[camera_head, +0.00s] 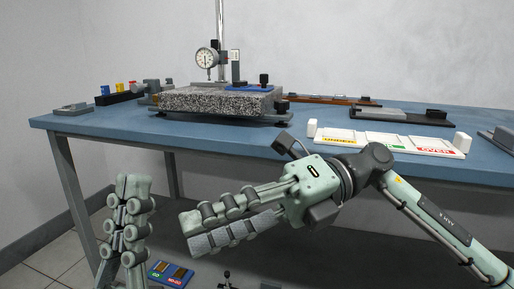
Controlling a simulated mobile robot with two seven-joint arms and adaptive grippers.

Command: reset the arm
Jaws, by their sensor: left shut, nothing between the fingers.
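My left gripper (134,184) is at the lower left, in front of the table's left end. Its fingers point upward, lie close together, and hold nothing. My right gripper (189,234) comes in from the right in front of the table. Its two fingers point left, one above the other in the picture. I see nothing held in it, but this angle does not show whether a gap lies between the fingers. My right arm (440,220) is bent and covers part of the table's front edge.
The blue table (225,138) bears a granite plate (215,101) with a dial gauge (206,58) on a stand. A white sorting tray (388,141) lies near the front edge, close behind my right arm. A blue gauge board (170,273) shows low down between the grippers.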

